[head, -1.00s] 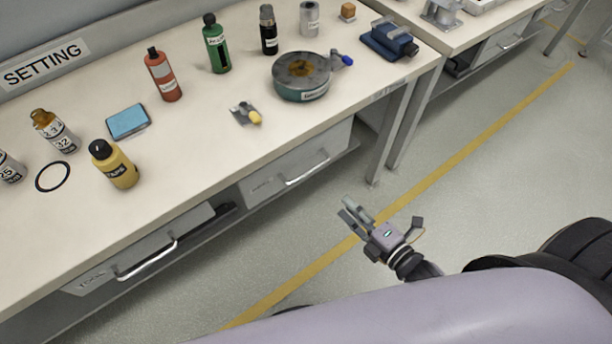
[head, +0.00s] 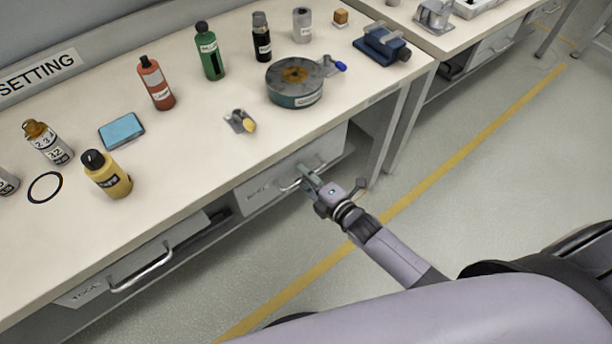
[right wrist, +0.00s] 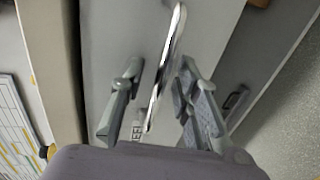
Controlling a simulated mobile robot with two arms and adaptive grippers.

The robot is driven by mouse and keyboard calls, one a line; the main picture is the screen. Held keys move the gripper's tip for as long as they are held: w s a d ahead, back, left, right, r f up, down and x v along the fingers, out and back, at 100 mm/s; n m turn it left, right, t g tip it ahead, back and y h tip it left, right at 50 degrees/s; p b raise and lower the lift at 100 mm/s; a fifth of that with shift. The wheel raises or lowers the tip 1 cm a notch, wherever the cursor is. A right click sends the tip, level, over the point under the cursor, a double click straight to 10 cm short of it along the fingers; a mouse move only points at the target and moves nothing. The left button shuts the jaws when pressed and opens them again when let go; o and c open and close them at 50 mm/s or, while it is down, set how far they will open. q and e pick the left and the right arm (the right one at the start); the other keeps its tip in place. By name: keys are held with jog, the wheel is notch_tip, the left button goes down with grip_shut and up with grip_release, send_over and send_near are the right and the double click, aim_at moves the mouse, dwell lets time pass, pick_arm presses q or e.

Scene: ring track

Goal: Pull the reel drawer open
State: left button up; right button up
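The reel drawer (head: 262,190) is the grey drawer on the right under the near bench, with a metal bar handle. Its label is too small to read in the head view and partly hidden in the right wrist view. My right gripper (head: 309,174) is at the right part of that handle. In the right wrist view the handle (right wrist: 164,68) runs between the two spread fingers of the right gripper (right wrist: 158,82), with gaps on both sides. The drawer front (right wrist: 110,45) lies behind it. My left gripper is not in view.
Another drawer (head: 85,293) with a bar handle is at the lower left. The floor in front is clear, with a yellow line.

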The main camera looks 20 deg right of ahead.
grip_shut()
dwell(0.4)
dwell(0.5)
